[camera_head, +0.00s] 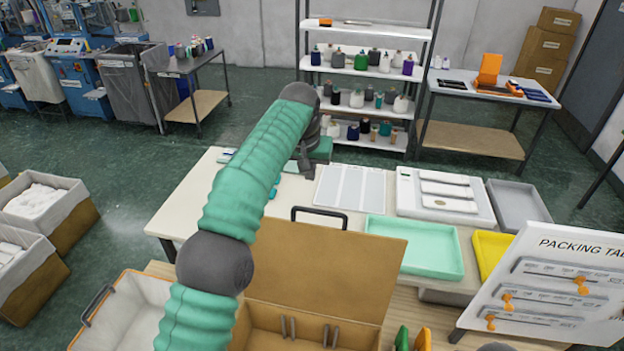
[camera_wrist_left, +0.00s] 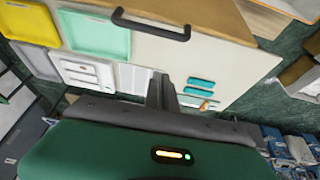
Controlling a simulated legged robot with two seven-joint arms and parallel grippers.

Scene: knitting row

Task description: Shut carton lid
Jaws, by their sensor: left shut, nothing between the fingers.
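The brown carton (camera_head: 262,318) stands open at the bottom middle of the head view, with short grey pieces inside. Its lid (camera_head: 345,262) is raised and tilted back; part of the lid's brown surface also shows in the wrist view (camera_wrist_left: 222,14). My left arm crosses over the carton's left part and hides some of it. My left gripper (camera_head: 305,168) is beyond the lid, over the white table, apart from the lid. Its fingers (camera_wrist_left: 162,88) are shut and empty in the wrist view. My right gripper is not in view.
A black handle (camera_head: 320,212) shows at the lid's far edge; I cannot tell what it is fixed to. A mint tray (camera_head: 414,248) and yellow tray (camera_head: 492,256) lie to the right. A packing sign (camera_head: 545,290) stands at right. An open bin (camera_head: 125,318) is left of the carton.

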